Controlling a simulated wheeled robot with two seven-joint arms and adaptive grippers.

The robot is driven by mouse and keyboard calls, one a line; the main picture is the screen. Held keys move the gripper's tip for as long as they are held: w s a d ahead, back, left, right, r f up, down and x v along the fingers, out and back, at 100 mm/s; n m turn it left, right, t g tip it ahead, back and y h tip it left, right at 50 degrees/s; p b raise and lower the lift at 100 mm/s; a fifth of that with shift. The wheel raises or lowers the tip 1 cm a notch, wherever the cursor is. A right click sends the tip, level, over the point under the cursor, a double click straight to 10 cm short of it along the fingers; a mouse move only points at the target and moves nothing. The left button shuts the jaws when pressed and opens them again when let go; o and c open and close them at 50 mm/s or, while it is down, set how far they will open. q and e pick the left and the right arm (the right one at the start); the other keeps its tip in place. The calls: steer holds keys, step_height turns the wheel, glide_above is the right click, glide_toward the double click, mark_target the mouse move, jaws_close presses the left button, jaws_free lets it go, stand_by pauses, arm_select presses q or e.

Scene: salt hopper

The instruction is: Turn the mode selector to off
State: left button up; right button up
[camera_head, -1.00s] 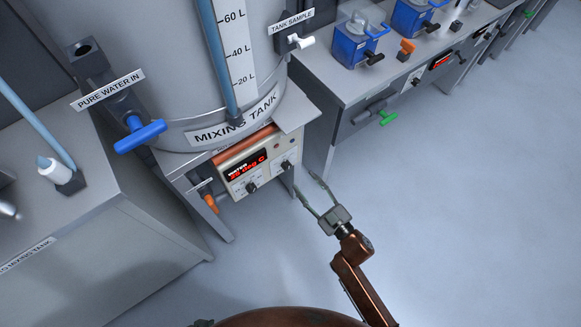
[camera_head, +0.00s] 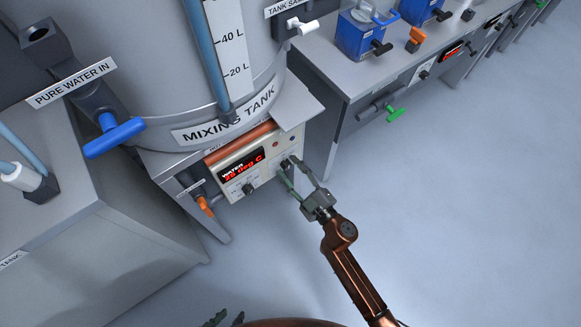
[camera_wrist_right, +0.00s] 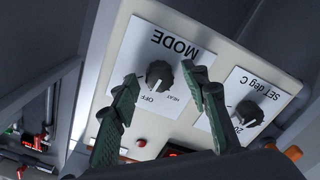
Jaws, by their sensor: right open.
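The mode selector is a black knob (camera_wrist_right: 160,74) on a white plate (camera_wrist_right: 196,52) labelled MODE, upside down in the right wrist view, with OFF and HEAT marks. Which mark it points to is too small to tell. In the head view the selector (camera_head: 284,164) is at the right of the control panel (camera_head: 262,143) under the mixing tank. My right gripper (camera_head: 294,175) is open in front of the selector. In the right wrist view its green fingertips (camera_wrist_right: 160,85) appear on either side of the knob, with no clear contact. My left gripper (camera_head: 227,317) shows only separated fingertips at the bottom edge.
A second knob (camera_wrist_right: 248,112) labelled SET deg C is beside the selector. A red display (camera_head: 243,166) and an orange-handled valve (camera_head: 205,206) are nearby. A metal ledge (camera_head: 298,110) overhangs the panel. A bench (camera_head: 350,80) stands right; the floor in front is clear.

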jaws_close()
steer(key=shift+n, duration=0.5)
stand_by(0.4)
jaws_free()
steer(key=shift+s+d, duration=0.25)
steer(key=shift+s, duration=0.1)
steer(key=v, duration=1.1)
